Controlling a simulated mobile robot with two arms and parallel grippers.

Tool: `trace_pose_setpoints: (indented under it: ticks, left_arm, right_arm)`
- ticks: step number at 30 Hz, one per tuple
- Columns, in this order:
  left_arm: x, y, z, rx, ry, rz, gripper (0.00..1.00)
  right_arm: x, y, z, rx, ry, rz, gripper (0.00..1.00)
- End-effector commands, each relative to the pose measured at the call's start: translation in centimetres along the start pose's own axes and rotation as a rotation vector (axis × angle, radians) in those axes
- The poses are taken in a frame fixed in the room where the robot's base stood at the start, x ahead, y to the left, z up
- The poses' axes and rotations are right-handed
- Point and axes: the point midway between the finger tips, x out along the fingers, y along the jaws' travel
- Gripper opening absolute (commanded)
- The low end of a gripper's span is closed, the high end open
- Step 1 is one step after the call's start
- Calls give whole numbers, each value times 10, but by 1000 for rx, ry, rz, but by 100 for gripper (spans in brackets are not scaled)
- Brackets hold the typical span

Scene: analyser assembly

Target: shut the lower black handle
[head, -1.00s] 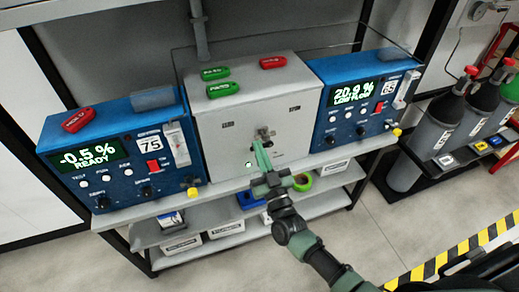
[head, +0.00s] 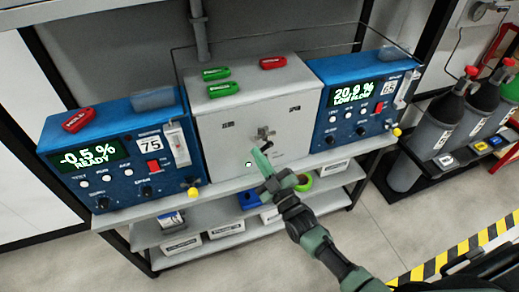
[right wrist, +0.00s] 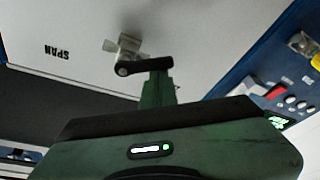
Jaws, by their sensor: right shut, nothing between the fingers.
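The lower black handle (right wrist: 145,66) is a short black lever on a metal valve fitting on the front of the grey box. In the right wrist view it lies roughly crosswise, close to the green finger of my right gripper (right wrist: 158,88). In the head view the handle (head: 266,147) is small and partly hidden beside the finger. My right gripper (head: 259,156) is shut and empty, its tip at the front of the grey box (head: 230,145) just below the metal fitting (head: 264,132). I cannot tell whether finger and handle touch. My left gripper is out of view.
Blue analysers stand left (head: 125,150) and right (head: 362,95) of the grey box. Green and red tags lie on top of the box. A lower shelf (head: 215,240) holds small boxes. Gas bottles (head: 440,125) stand at the right.

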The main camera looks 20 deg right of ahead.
Motion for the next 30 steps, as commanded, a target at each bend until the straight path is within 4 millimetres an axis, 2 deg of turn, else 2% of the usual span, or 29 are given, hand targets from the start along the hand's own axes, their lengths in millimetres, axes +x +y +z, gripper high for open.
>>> trace_pose_setpoints:
  ticks: [18,30]
  left_arm:
    - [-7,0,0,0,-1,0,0]
    - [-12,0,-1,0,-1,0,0]
  right_arm:
    - [-9,0,25,-553,-3,-194,0]
    - [-12,5,35,-820,-2,-286,0]
